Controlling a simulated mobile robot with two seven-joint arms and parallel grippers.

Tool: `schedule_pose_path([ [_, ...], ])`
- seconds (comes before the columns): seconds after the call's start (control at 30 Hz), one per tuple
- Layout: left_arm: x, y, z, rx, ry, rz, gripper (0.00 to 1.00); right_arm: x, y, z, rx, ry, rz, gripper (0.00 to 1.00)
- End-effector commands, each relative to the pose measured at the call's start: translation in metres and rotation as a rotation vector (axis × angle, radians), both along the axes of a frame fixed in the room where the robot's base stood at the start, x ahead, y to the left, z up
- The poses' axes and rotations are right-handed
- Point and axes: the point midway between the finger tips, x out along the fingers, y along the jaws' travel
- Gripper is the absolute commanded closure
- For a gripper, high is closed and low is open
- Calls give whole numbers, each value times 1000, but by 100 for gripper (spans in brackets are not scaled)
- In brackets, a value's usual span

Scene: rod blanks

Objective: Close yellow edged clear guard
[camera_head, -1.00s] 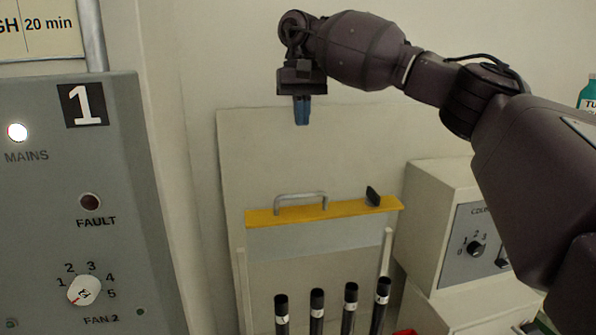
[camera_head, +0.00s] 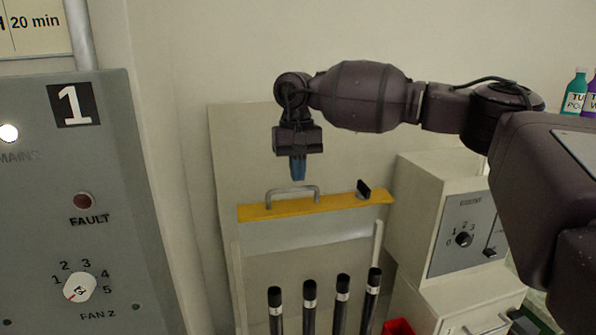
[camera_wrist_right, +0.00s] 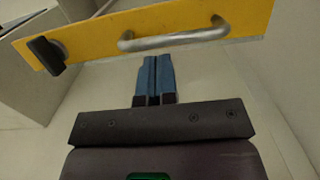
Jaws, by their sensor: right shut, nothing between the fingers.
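The clear guard (camera_head: 300,236) has a yellow top edge (camera_head: 340,202) and stands in front of a pale back panel, above several dark rods. A grey bar handle (camera_head: 292,190) and a small black knob (camera_head: 363,188) sit on the yellow edge. My right gripper (camera_head: 298,178) points down with its blue fingers together and empty, just above or behind the handle. In the right wrist view, the shut fingers (camera_wrist_right: 155,65) show close to the handle (camera_wrist_right: 175,40) and the yellow edge (camera_wrist_right: 90,45); contact cannot be told. My left gripper is not in view.
Several black rods (camera_head: 341,300) with white bands stand upright below the guard. A grey panel (camera_head: 110,200) marked 1 stands at the left. A pale control box (camera_head: 420,190) with a dial stands at the right. A red object (camera_head: 398,327) lies low beside the rods.

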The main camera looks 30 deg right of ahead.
Motion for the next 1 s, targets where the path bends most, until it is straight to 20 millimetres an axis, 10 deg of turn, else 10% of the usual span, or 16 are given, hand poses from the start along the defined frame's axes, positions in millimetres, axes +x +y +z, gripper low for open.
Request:
schedule_pose_path([
  [1.0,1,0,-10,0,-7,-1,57,-11,3,-8,-17,-66,1,100],
])
